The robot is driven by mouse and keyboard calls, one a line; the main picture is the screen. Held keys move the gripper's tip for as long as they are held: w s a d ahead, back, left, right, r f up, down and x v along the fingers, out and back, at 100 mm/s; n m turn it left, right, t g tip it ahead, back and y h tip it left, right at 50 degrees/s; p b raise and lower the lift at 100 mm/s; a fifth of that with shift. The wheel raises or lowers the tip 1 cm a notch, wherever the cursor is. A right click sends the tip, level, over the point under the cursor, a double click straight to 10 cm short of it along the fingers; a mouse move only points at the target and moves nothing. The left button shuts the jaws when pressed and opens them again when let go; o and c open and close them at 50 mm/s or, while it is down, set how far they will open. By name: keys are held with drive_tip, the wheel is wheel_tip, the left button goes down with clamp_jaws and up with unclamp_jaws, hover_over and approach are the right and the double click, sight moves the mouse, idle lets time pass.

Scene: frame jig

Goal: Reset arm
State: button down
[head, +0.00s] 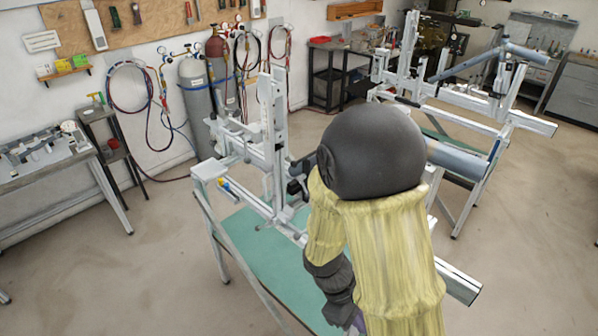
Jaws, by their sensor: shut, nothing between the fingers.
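My gripper's fingers do not show in this view.
A second jig (485,100) holding a blue-grey tube frame stands at the back right. Gas cylinders (196,95) and coiled hoses (128,88) are along the left wall. A workbench (45,160) stands at the left. The floor at lower left is clear.

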drive_tip(key=w+d+r+m+t+y+b, duration=0.2)
drive_tip(key=w+r+m+t+y+b, duration=0.1)
drive_tip(key=m, duration=0.7)
wheel_tip(320, 180, up, 2)
drive_tip(key=shift+w+m+t+y+b, duration=0.15)
drive_tip(key=shift+m+t+y+b, duration=0.25)
drive_tip(key=shift+t+y, duration=0.7)
